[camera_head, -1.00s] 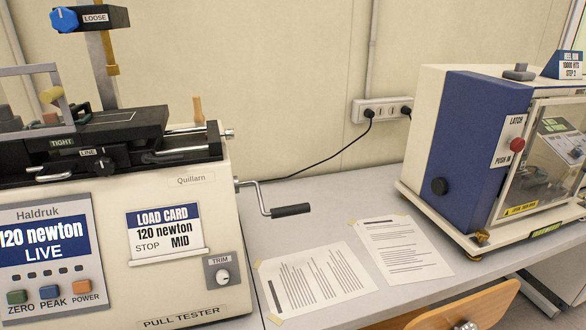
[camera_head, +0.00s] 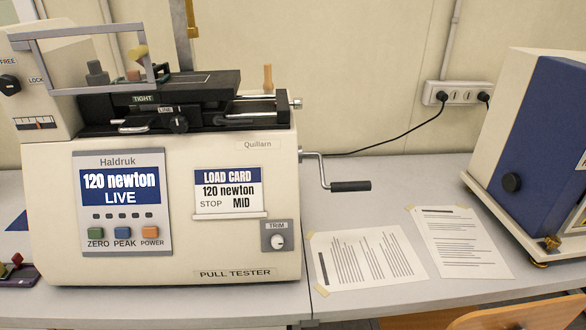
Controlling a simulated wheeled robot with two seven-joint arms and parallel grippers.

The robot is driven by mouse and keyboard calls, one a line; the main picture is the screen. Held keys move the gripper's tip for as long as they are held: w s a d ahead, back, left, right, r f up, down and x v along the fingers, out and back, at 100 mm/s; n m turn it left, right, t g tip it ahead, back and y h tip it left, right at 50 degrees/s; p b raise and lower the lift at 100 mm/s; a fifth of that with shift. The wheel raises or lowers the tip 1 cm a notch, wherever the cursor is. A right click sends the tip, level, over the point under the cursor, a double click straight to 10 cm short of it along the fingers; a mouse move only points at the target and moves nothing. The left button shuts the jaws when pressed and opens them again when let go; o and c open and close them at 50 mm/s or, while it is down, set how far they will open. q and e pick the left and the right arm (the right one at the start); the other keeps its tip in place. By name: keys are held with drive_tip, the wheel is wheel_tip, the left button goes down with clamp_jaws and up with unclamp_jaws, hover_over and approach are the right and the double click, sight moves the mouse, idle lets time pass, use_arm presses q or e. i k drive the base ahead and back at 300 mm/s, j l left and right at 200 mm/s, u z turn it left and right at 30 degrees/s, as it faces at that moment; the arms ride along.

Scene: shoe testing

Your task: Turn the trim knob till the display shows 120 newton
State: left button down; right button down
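The trim knob (camera_head: 278,241) is a small white round knob on a grey plate marked TRIM, low on the right of the pull tester's front (camera_head: 60,262). Nothing touches it. The display (camera_head: 120,186) on the left of the front reads "120 newton" and "LIVE". The load card (camera_head: 228,190) between them reads "120 newton", "STOP" and "MID". Neither of my grippers is in view.
A crank handle (camera_head: 350,186) sticks out from the tester's right side. Two printed sheets (camera_head: 368,258) are taped to the table (camera_head: 400,300). A blue and cream machine (camera_head: 535,150) stands at the right. A wooden chair back (camera_head: 520,312) shows at the bottom right.

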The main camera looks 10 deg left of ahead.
sight(277, 241)
drive_tip(key=u, duration=0.5)
drive_tip(key=k+l+u, duration=0.2)
drive_tip(key=l+u, duration=0.2)
drive_tip(key=k+l+u, duration=0.2)
drive_tip(key=u, duration=0.2)
drive_tip(key=k+l+u, duration=0.2)
drive_tip(key=u, duration=0.2)
drive_tip(key=k+l, duration=0.15)
drive_tip(key=k, duration=0.25)
